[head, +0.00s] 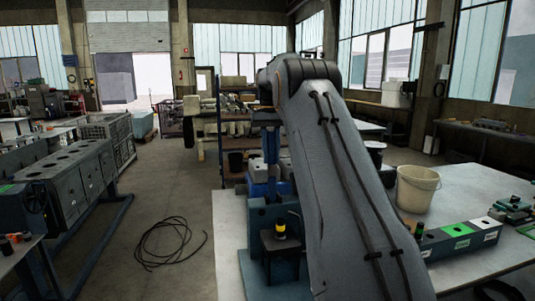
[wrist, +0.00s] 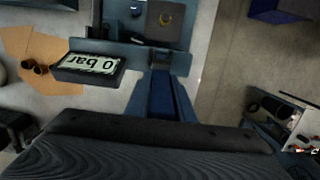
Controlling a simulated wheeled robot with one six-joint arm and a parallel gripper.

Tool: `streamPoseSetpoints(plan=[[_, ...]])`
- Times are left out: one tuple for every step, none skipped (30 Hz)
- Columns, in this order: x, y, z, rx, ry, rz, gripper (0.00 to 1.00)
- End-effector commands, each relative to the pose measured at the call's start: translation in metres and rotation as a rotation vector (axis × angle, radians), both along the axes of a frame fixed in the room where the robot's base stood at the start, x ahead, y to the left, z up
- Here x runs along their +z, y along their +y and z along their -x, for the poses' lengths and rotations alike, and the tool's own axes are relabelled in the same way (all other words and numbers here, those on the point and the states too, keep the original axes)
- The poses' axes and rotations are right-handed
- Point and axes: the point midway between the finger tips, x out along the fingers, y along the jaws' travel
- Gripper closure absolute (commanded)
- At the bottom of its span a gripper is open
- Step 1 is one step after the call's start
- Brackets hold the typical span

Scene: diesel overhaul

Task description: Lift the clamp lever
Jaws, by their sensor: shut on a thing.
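My gripper (wrist: 150,140) fills the bottom of the wrist view as a dark, wide body. The blue test stand (head: 262,215) is at the middle of the head view, partly covered by my arm. A display reading "0 bar" (wrist: 90,67) appears upside down, left of that part. A black-and-yellow knob (head: 280,229) stands on the stand's dark front block.
A white bucket (head: 416,188) and a row of green, grey and white labelled boxes (head: 460,240) stand on the pale bench (head: 465,190) to the right. A coiled black cable (head: 170,243) lies on the open floor at left. Grey engine blocks (head: 70,180) line the left side.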

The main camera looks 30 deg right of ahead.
Motion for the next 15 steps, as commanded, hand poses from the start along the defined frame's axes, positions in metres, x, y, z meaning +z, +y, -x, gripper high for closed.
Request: streamPoseSetpoints(plan=[[-0.0021, 0.0, 0.0004, 0.0, 0.005, -0.002, 1.0], [-0.002, 0.0, 0.0007, 0.0, 0.005, -0.003, 1.0], [-0.0021, 0.0001, 0.0009, 0.0, 0.006, -0.003, 1.0], [-0.0021, 0.0, 0.001, 0.0, 0.006, -0.003, 1.0], [-0.0021, 0.0, 0.0011, 0.0, 0.007, -0.003, 1.0], [-0.0021, 0.0001, 0.0011, 0.0, 0.007, -0.003, 1.0], [-0.0021, 0.0001, 0.0011, 0.0, 0.007, -0.003, 1.0], [-0.0021, 0.0002, 0.0011, 0.0, 0.007, -0.003, 1.0], [-0.0021, 0.0002, 0.0011, 0.0, 0.007, -0.003, 1.0], [-0.0021, 0.0002, 0.0011, 0.0, 0.007, -0.003, 1.0], [-0.0021, 0.0002, 0.0011, 0.0, 0.007, -0.003, 1.0], [-0.0021, 0.0003, 0.001, 0.001, 0.006, -0.003, 1.0], [-0.0021, 0.0003, 0.001, 0.001, 0.006, -0.003, 0.75], [-0.002, 0.0003, 0.001, 0.0, 0.006, -0.003, 0.7], [-0.0018, 0.0002, 0.001, 0.0, 0.006, -0.003, 0.63]])
